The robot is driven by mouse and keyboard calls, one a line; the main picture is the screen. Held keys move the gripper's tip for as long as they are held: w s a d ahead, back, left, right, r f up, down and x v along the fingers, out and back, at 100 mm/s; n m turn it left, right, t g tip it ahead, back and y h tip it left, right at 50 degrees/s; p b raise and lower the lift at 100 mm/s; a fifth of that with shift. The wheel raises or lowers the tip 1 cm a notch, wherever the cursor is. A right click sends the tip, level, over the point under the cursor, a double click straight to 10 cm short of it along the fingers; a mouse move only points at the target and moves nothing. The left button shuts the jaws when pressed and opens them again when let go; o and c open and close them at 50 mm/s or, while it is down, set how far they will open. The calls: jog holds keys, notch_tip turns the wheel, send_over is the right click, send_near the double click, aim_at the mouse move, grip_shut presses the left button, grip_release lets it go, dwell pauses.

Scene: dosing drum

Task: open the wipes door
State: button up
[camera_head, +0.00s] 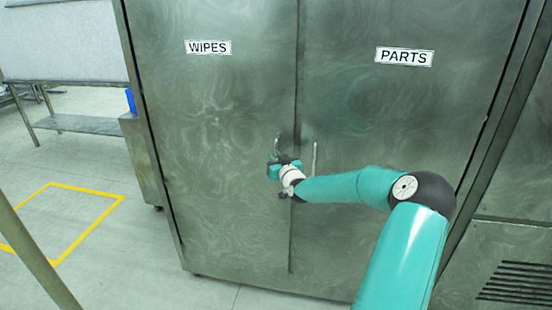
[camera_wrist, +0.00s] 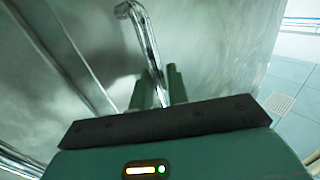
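The wipes door (camera_head: 215,120) is the left door of a grey metal cabinet and carries a WIPES label (camera_head: 208,47). It looks closed, in line with the door beside it. Its handle (camera_head: 278,143) is a slim vertical metal bar near the door's right edge. My gripper (camera_head: 279,163) is at this handle. In the wrist view, the shiny bent handle (camera_wrist: 143,40) runs down between the two green fingers of my gripper (camera_wrist: 160,86). The fingers sit close on both sides of the bar and look shut on it. The bar's lower end is hidden behind my gripper.
The parts door (camera_head: 380,120) with its own handle (camera_head: 314,160) is closed at the right. A steel bench (camera_head: 85,124) stands at the far left. The floor left of the cabinet has a yellow marked outline (camera_head: 90,190) and is open. A vented metal unit (camera_head: 515,280) stands at the right.

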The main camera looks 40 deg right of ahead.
grip_shut()
jog(key=shift+s+a, duration=0.1)
